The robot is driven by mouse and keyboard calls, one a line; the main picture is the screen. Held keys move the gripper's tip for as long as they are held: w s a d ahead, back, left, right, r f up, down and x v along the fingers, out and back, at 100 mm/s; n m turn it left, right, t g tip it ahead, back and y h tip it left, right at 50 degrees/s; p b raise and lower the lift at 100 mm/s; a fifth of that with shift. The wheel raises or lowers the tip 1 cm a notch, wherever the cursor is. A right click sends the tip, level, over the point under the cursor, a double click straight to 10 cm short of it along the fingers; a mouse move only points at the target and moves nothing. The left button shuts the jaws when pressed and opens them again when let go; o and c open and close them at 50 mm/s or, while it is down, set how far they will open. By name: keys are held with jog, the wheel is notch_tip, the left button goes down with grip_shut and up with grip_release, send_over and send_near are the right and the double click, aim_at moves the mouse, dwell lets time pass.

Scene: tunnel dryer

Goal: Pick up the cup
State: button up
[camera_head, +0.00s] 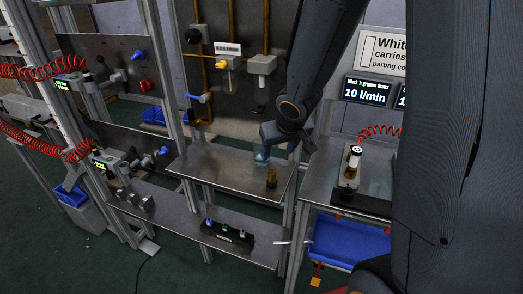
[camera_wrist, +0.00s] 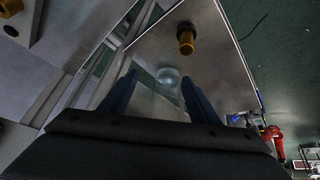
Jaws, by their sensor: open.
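The cup (camera_wrist: 168,76) looks like a small clear, pale bluish vessel on the grey metal shelf (camera_wrist: 217,62). In the wrist view it shows between and just beyond the two fingertips of my gripper (camera_wrist: 159,84). My gripper is open, with a dark blue finger on either side. Whether a finger touches the cup I cannot tell. In the head view a pale bluish patch that seems to be the cup (camera_head: 262,155) shows just under the end of my arm. The fingers are hard to make out there.
A small amber piece with a dark top (camera_wrist: 186,40) stands on the same shelf, near the cup; it also shows in the head view (camera_head: 271,178). A back panel with amber pipes (camera_head: 232,65) rises behind. A lower shelf holds a black block (camera_head: 228,235). A blue bin (camera_head: 350,242) is at right.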

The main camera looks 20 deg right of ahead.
jog(key=shift+n+t+y, duration=0.3)
jog(key=shift+t+y, duration=0.1)
jog(key=shift+y, duration=0.2)
jog(key=shift+w+a+f+b, duration=0.4)
jog(key=shift+w+f+b, duration=0.2)
jog(key=shift+w+f, duration=0.6)
jog(key=shift+w+a+f+b, duration=0.4)
jog(key=shift+w+f+b, duration=0.35)
jog(key=shift+w, duration=0.7)
jog(key=shift+w+a+f+b, duration=0.4)
jog(key=shift+w+f+b, duration=0.1)
jog(key=shift+w+f, duration=0.75)
jog(key=shift+r, duration=0.15)
jog(key=c, duration=0.9)
jog(key=shift+r, duration=0.2)
